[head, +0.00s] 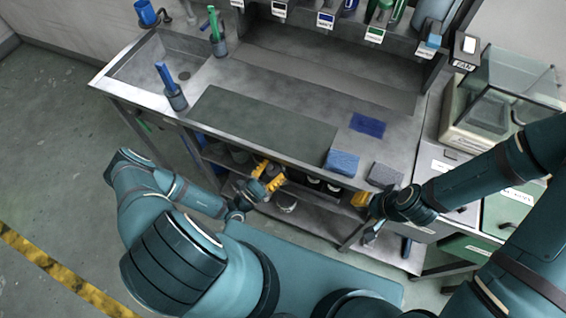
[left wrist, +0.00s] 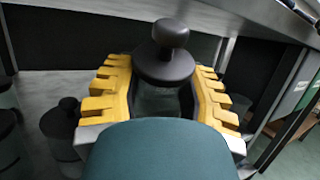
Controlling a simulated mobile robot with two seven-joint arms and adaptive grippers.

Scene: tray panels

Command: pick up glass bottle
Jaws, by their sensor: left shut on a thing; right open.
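My left gripper (head: 268,177) is below the front edge of the workbench, at the open shelf. In the left wrist view its yellow ridged fingers (left wrist: 163,98) are shut on a glass bottle (left wrist: 158,101). The bottle has a dark round cap with a knob on top (left wrist: 171,34) and stands roughly upright between the fingers. In the head view the gripper mostly hides the bottle. I cannot tell whether its base touches the shelf. My right gripper (head: 364,203) is open and empty, in front of the bench to the right.
Other dark-stoppered bottles (left wrist: 62,125) stand on the shelf (head: 222,156) at the left. The workbench top (head: 395,146) overhangs it. A bench leg (head: 358,235) stands right of the gripper.

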